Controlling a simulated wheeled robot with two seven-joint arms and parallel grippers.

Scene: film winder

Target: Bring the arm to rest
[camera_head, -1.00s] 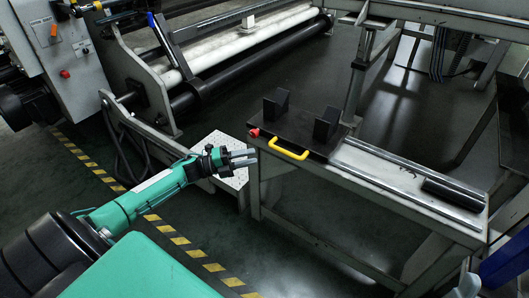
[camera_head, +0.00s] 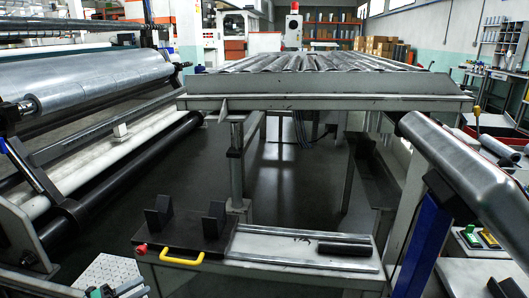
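My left gripper (camera_head: 134,287) shows at the bottom left edge of the head view. Its two grey fingers are a little apart with nothing between them. It is in front of and to the left of the bench (camera_head: 165,280), over a white perforated plate (camera_head: 108,270). Most of my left arm is cut off by the lower edge of the picture. My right gripper does not show.
The bench carries black blocks (camera_head: 214,220), a yellow handle (camera_head: 182,260), a red knob (camera_head: 141,249) and a dark cylinder (camera_head: 345,248). A roller machine (camera_head: 85,80) stands left, a rack of metal rolls (camera_head: 320,62) behind, and a large metal roll (camera_head: 465,170) right.

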